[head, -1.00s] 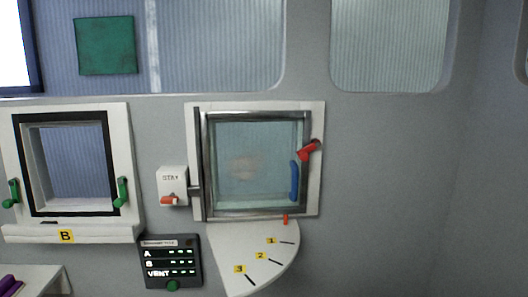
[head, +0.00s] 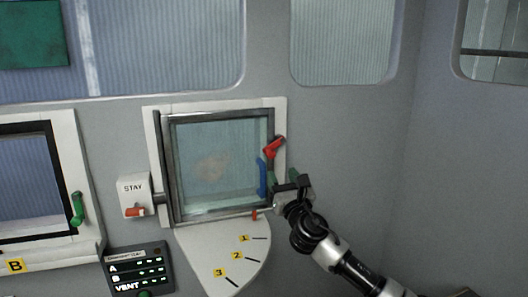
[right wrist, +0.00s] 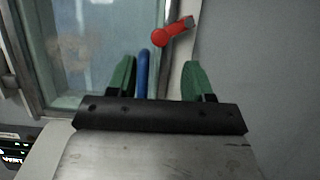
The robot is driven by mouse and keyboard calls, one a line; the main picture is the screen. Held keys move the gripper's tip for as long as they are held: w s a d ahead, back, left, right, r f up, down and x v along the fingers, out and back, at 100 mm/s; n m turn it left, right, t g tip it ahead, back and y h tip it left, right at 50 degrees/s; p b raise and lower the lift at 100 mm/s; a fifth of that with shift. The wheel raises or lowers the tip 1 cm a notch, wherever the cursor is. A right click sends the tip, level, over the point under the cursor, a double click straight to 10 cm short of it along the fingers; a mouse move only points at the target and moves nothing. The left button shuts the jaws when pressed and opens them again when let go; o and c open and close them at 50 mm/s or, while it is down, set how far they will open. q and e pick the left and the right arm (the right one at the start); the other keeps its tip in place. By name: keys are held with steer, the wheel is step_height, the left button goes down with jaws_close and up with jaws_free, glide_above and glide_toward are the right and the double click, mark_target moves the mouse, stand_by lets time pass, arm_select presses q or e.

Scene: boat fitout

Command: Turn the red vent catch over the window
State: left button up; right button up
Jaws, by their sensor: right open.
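The red vent catch (head: 274,147) sits on the right side of the window frame, tilted up to the right. It also shows in the right wrist view (right wrist: 174,32), just beyond and above the space between the fingers. The vent window (head: 215,165) is a glass pane in a dark frame, with a blue handle (head: 262,177) just left of and below the catch. My right gripper (head: 283,178) is below the catch. In the right wrist view its green fingers (right wrist: 160,78) are apart and hold nothing; the blue handle appears between them. My left gripper is not in view.
A STAY box (head: 134,196) with a red lever is left of the window. A numbered quadrant plate (head: 225,250) juts out below it, beside a dark status panel (head: 140,269). Window B (head: 85,240) has a green catch (head: 77,209). Bare wall lies right of the window.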

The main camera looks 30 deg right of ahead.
mark_target(271, 155)
steer(key=p+x, duration=0.1)
steer(key=x, duration=0.8)
steer(key=shift+w+p, duration=0.3)
steer(key=shift+w, duration=0.15)
steer(key=c, duration=0.9)
steer(key=shift+m, duration=0.3)
steer(key=shift+a+r+m+g+h+p, duration=0.1)
steer(key=shift+r+m+g+h+p, duration=0.2)
steer(key=shift+m+h, duration=0.5)
steer(key=shift+a+r+m+g+h+p, duration=0.1)
steer(key=shift+r+m+g+h+p, duration=0.2)
steer(key=shift+m, duration=0.9)
steer(key=shift+r+m+g+h+p, duration=0.25)
steer(key=shift+r+m+h, duration=0.15)
steer(key=shift+m, duration=0.6)
steer(key=shift+r+m+g+h+p, duration=0.15)
steer(key=shift+r+m+h+p, duration=0.2)
steer(key=shift+m, duration=0.65)
